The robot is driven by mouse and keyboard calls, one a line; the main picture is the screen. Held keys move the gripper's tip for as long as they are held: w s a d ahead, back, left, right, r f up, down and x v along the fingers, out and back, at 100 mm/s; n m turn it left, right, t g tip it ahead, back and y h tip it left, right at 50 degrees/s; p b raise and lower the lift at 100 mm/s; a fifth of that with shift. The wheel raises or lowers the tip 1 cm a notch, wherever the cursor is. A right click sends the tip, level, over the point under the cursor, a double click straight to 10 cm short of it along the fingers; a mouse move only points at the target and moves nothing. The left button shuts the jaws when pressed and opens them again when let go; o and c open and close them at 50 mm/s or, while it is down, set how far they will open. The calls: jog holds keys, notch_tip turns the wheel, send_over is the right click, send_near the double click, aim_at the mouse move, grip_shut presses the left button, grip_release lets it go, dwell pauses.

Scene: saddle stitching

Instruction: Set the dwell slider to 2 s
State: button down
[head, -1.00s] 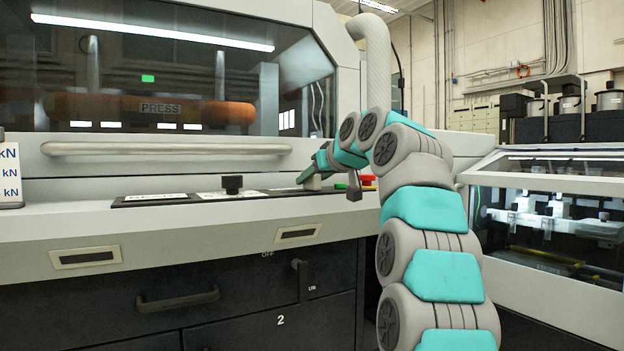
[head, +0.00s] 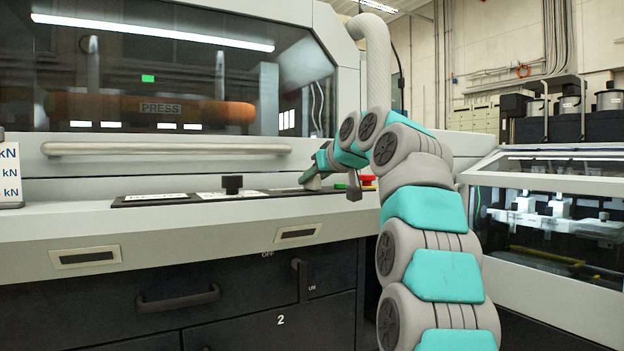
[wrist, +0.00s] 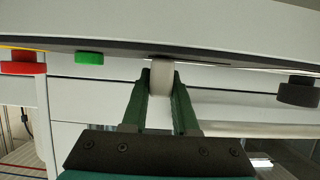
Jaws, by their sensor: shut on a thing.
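The dwell slider's pale grey handle (wrist: 162,76) stands out from the dark panel in the wrist view. My gripper (wrist: 162,92) has its two green fingers closed on either side of this handle. In the head view my gripper (head: 310,177) is at the right end of the control panel (head: 135,200), and its fingers mostly hide the handle. The slider's scale and its set value cannot be read in either view.
A black knob (head: 232,184) stands on the panel left of my gripper. A green button (head: 340,186) and a red button (head: 368,181) are close on its right. A long handle bar (head: 165,149) runs behind the panel, below the press window.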

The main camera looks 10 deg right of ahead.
aim_at(300, 193)
dwell(0.5)
jog(key=shift+s+a, duration=0.25)
jog(key=shift+a, duration=0.5)
jog(key=shift+s+a, duration=0.25)
jog(key=shift+a, duration=0.45)
jog(key=c, duration=0.7)
grip_release()
jog(key=v, duration=0.7)
jog(key=shift+s+d+r+b, duration=0.15)
jog(key=shift+s+b, duration=0.2)
jog(key=shift+b, duration=0.05)
